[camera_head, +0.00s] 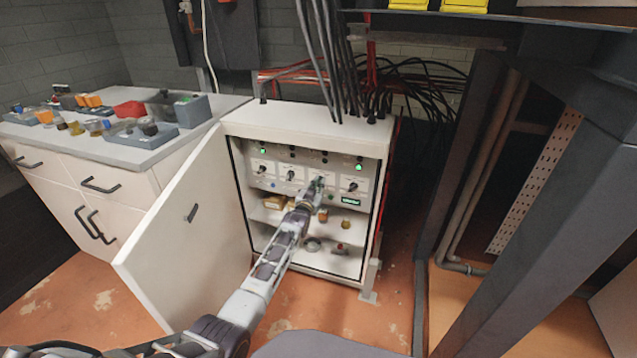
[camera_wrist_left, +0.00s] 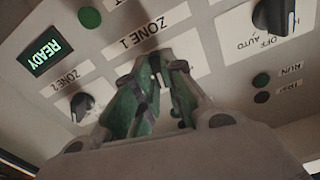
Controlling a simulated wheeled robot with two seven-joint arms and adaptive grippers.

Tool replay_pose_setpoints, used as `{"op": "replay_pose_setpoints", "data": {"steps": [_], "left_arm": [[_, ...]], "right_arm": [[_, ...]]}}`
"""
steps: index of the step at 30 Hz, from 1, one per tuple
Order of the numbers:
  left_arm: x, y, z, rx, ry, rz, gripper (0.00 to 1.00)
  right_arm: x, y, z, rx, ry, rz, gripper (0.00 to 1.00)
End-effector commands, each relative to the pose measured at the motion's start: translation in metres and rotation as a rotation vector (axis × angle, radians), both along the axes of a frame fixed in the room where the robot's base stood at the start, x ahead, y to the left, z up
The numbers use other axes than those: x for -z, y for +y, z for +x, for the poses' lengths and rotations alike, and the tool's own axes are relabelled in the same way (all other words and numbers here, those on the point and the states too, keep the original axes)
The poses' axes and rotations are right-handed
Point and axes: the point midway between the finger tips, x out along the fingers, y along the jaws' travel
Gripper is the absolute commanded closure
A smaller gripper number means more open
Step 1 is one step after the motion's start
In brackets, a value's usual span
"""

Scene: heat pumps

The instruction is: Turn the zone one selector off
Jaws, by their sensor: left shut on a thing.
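The zone one selector (camera_wrist_left: 156,79) is on the white control panel, beside the label ZONE 1. My left gripper (camera_wrist_left: 155,88) has its green-padded fingers closed around it, so only a small part of the knob shows. In the head view my left gripper (camera_head: 316,186) reaches into the open cabinet and covers this selector. Its pointer angle cannot be read clearly. My right gripper is not in view.
The zone two selector (camera_wrist_left: 80,105) and an OFF/AUTO knob (camera_wrist_left: 273,15) flank it. The cabinet (camera_head: 285,117) has its door (camera_head: 185,235) swung open to the left. Small parts lie on shelves below the panel. A workbench (camera_head: 100,150) stands at left.

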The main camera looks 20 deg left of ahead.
Motion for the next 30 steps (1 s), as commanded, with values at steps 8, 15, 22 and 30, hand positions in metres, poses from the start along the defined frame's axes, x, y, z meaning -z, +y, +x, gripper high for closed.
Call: {"op": "replay_pose_setpoints", "data": {"steps": [8, 15, 22, 30], "left_arm": [[0.000, 0.000, 0.000, 0.001, 0.007, -0.142, 1.00], [0.001, 0.001, 0.000, 0.000, 0.008, -0.181, 1.00], [0.001, 0.001, 0.000, 0.001, 0.007, -0.183, 1.00], [0.001, 0.001, 0.000, 0.000, 0.007, -0.182, 0.67]], "right_arm": [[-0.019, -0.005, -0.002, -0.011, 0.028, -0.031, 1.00], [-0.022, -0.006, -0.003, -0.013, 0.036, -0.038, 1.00], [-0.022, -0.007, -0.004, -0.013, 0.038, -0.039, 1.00], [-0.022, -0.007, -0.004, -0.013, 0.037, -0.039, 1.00]]}}
